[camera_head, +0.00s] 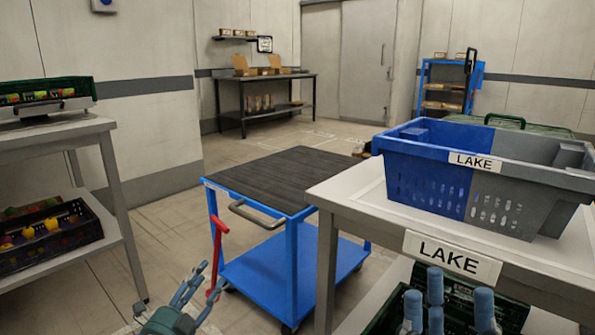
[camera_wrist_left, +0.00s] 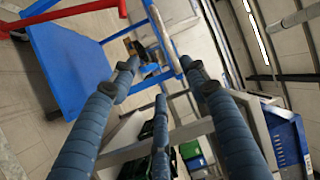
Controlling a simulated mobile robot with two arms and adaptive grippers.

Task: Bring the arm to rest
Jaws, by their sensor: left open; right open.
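My left gripper (camera_head: 194,286) is low at the bottom left of the head view, in front of the blue cart. In the left wrist view its blue-wrapped fingers (camera_wrist_left: 160,80) are spread, with nothing between them. My right gripper (camera_head: 449,285) is at the bottom of the head view, its blue fingers pointing up and apart. It stands below the LAKE sign (camera_head: 452,257), in front of a dark green crate (camera_head: 512,309) on the table's lower level. I see nothing held in it. The arms behind both grippers are mostly out of view.
A blue-and-grey LAKE crate (camera_head: 420,178) stands on the right table (camera_head: 342,195). The blue cart (camera_head: 284,280) has an empty dark top and a red handle (camera_head: 218,245). Left shelving (camera_head: 105,150) holds produce crates. Floor is open beyond the cart.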

